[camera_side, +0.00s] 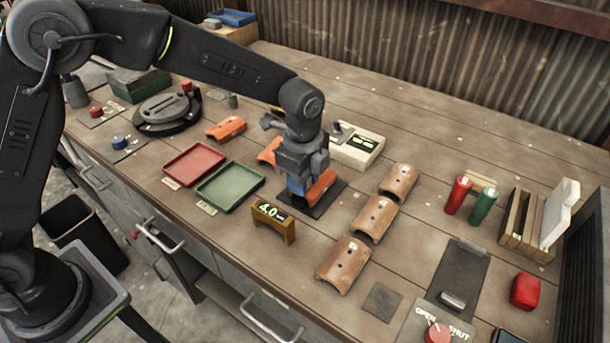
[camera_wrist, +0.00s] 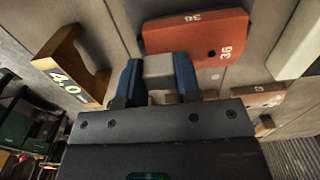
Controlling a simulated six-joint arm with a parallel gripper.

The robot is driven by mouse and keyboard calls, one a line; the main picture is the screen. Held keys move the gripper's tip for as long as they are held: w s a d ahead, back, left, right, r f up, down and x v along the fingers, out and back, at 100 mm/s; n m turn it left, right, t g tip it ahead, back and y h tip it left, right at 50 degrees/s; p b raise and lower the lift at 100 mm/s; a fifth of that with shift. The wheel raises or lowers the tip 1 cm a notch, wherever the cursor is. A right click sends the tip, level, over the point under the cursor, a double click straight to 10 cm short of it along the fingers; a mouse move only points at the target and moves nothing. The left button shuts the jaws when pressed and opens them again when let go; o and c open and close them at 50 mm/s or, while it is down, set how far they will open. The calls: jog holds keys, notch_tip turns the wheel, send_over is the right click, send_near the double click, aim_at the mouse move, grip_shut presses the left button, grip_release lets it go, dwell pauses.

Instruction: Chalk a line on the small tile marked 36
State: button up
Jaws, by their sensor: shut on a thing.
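The small orange-red tile marked 36 (camera_wrist: 195,38) lies just beyond my fingertips in the wrist view. In the side view the tile (camera_side: 323,186) rests on a dark mat (camera_side: 333,200), partly hidden by my gripper. My gripper (camera_wrist: 159,75) has its blue fingers shut on a grey block, whose end (camera_wrist: 158,66) overlaps the tile's near edge in the picture. I cannot tell whether the block touches the tile. In the side view my gripper (camera_side: 298,188) points down beside the tile and hides the block. I see no chalk line on the visible part of the tile.
A wooden stand reading 4.0 (camera_side: 273,222) is close in front of my gripper. A green tray (camera_side: 230,187) and red tray (camera_side: 194,163) lie left. Larger tan tiles (camera_side: 375,217) stand in a row right. A cream box (camera_side: 357,146) is behind. Other orange tiles (camera_side: 226,128) lie back left.

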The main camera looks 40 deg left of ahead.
jog(key=shift+f, duration=0.15)
jog(key=shift+w, duration=0.75)
jog(key=shift+s, duration=0.1)
jog(key=shift+s+f, duration=0.1)
jog(key=shift+s, duration=0.7)
jog(key=shift+w+r, duration=0.1)
jog(key=shift+r, duration=3.6)
